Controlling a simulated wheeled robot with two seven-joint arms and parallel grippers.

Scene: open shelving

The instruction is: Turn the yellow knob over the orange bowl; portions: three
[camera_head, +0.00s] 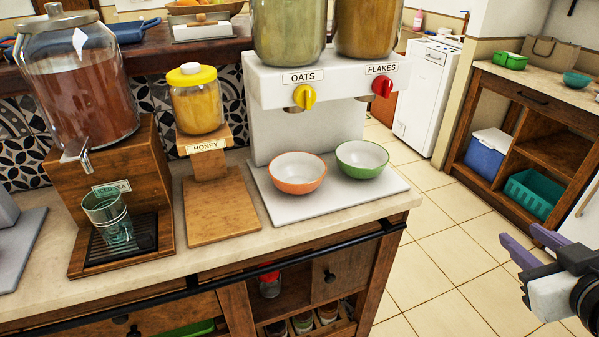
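The yellow knob (305,97) is on the front of the white dispenser (262,85), beside the label OATS and below a jar of oats (289,30). The orange bowl (297,185) stands upright on the dispenser's base, below the yellow knob. Its visible white inside looks empty. My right gripper (518,235) is at the lower right, over the floor and well away from the knob and bowl. Its two purple fingers are apart, with nothing between them. My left gripper is out of view.
A red knob (382,87) labelled FLAKES is to the right, above a green bowl (362,160). Left of the dispenser stand a honey jar (197,108) and an iced tea dispenser (80,90) with a glass (108,218). A dark rail (290,273) runs along the counter front.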

